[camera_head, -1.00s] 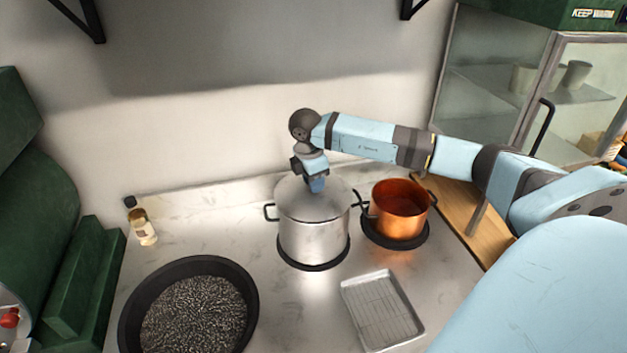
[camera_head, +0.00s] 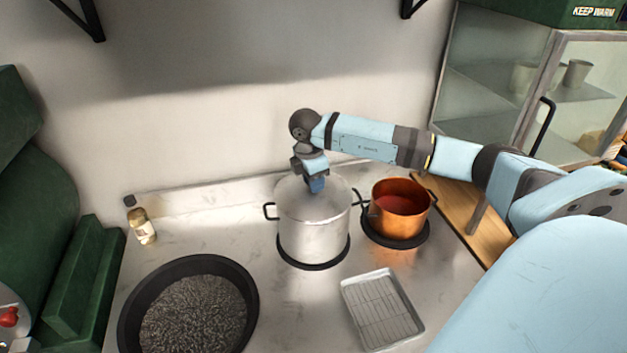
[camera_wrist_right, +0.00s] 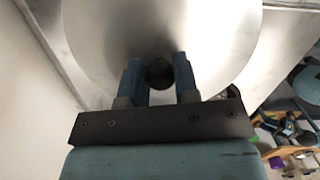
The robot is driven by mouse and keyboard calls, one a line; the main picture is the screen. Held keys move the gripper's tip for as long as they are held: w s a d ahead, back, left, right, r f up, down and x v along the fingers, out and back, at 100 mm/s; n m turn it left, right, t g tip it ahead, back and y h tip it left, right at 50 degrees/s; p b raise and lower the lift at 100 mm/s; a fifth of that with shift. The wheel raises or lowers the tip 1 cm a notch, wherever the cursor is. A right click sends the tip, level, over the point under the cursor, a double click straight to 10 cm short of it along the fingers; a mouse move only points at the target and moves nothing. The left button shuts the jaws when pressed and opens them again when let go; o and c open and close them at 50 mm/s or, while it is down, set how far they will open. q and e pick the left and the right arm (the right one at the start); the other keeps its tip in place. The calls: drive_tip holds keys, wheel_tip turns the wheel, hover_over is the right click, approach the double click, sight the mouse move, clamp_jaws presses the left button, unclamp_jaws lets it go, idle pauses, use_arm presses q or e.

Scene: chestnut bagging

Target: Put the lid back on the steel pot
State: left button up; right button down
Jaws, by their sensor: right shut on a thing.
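The steel pot (camera_head: 312,238) stands upright on a dark round base at the back of the counter. Its lid (camera_head: 300,207) lies over the pot's top, and I see no clear gap between lid and rim. My right gripper (camera_head: 316,186) is above the lid, pointing down. In the right wrist view the lid (camera_wrist_right: 215,50) fills the upper part, and the right gripper (camera_wrist_right: 160,78) is shut on the lid's dark knob (camera_wrist_right: 160,73), with a finger on either side. The far rim is partly hidden by my gripper. My left gripper is not in view.
A copper pot (camera_head: 400,213) stands close to the right of the steel pot. A metal tray with a rack (camera_head: 382,310) lies in front. A black pan (camera_head: 247,290) of dark grainy contents is at front left. A small bottle (camera_head: 142,227) stands at the back left.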

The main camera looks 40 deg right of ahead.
drive_tip(key=shift+c, duration=1.5)
unclamp_jaws()
drive_tip(key=shift+r, duration=0.1)
drive_tip(key=shift+r+p, duration=2.1)
drive_tip(key=shift+r, duration=1.35)
clamp_jaws()
